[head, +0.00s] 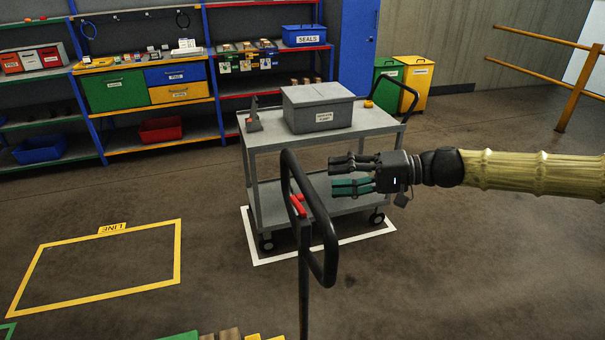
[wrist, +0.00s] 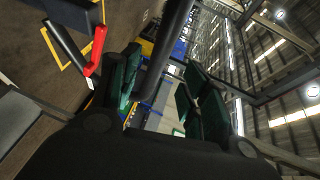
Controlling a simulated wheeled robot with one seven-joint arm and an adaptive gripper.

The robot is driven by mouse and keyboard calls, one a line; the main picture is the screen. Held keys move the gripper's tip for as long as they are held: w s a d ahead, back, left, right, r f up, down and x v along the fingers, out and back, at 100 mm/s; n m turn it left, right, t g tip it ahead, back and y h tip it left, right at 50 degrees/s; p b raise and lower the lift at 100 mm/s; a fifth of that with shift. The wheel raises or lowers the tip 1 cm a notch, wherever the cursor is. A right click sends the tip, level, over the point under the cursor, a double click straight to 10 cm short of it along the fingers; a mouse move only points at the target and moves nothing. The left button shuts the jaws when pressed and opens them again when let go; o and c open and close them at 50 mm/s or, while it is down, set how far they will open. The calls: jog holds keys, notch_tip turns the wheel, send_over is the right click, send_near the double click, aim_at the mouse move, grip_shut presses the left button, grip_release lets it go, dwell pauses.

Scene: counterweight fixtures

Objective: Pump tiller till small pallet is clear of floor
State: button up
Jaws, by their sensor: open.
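The tiller (head: 331,250) stands upright in front of me, a black loop handle on a dark shaft, with a red lever (head: 298,205) inside the loop. My gripper (head: 338,174) is open, its fingers pointing left toward the upper part of the loop. In the wrist view a black bar of the tiller (wrist: 167,50) runs between the spread green-padded fingers, and the red lever (wrist: 98,50) shows to the left. I cannot tell whether the fingers touch the bar. The small pallet cannot be made out; only tops of brown, green and yellow pieces (head: 230,334) show at the bottom edge.
A grey cart (head: 375,124) carrying a grey lidded box (head: 318,107) stands behind the tiller, inside a white floor outline. A yellow-outlined floor bay (head: 180,250) at left is empty. Shelves line the back wall. Open floor lies to the right.

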aim_at(302, 178)
jog(key=a, duration=0.2)
jog(key=a+f+p, duration=0.1)
jog(key=a, duration=0.2)
jog(key=w+a+p, duration=0.1)
jog(key=a, duration=0.1)
jog(key=shift+a+f, duration=0.3)
jog(key=shift+a, duration=0.1)
jog(key=shift+s+a+r+p, duration=0.3)
jog(key=shift+s+a, duration=0.1)
jog(key=shift+s, duration=0.15)
jog(key=shift+w+f, duration=0.45)
jog(key=shift+w, duration=0.15)
jog(key=shift+s+r, duration=0.1)
jog(key=shift+s, duration=0.05)
jog(key=shift+c, duration=0.3)
jog(key=shift+s+r, duration=0.1)
jog(key=shift+s, duration=0.05)
jog(key=c, duration=0.3)
grip_shut()
